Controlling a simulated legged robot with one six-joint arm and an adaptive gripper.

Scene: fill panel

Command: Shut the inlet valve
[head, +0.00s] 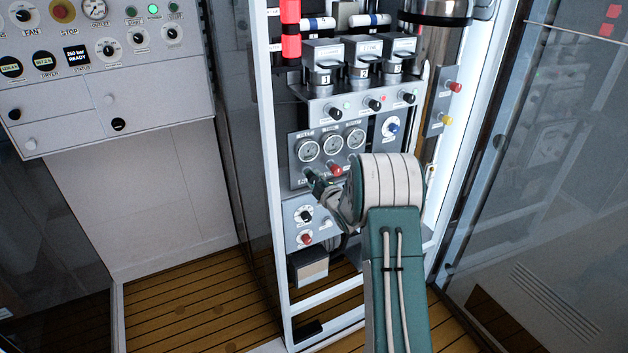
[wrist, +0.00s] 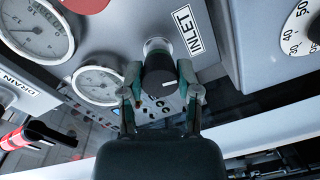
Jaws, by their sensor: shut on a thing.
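The inlet valve (wrist: 158,72) is a black knob with a white pointer line on a metal stem, beside the "INLET" label (wrist: 188,31) in the wrist view. My gripper (wrist: 161,95) has a finger on each side of the knob and is shut on it. The knob itself is hidden or too small to make out there.
A numbered dial (wrist: 302,35) is at the right. In the head view, a red knob (head: 336,169) is close to my gripper.

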